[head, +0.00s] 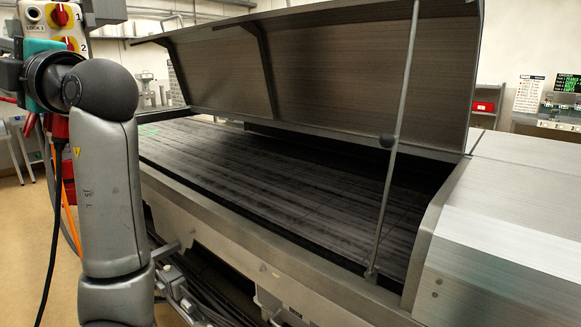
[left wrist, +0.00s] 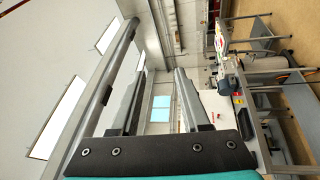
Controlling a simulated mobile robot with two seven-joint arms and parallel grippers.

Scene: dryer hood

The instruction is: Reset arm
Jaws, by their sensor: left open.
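My left arm (head: 105,185) rises along the left side of the head view, and its elbow bends back toward the far left. A teal part of the wrist (head: 40,62) shows there; the fingers cannot be made out in that view. In the left wrist view my left gripper (left wrist: 160,73) shows two grey fingers spread apart with nothing between them. Its dark mounting plate (left wrist: 160,152) is at the bottom. The dryer hood (head: 330,65) stands raised over the dark slatted belt (head: 270,185). My right gripper is not in view.
A thin support rod (head: 402,100) stands upright between the hood and the machine's front edge. A control box (head: 62,18) with red and yellow switches is close to my left wrist. A metal cover (head: 510,245) fills the lower right. Open floor (head: 30,240) shows at the left.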

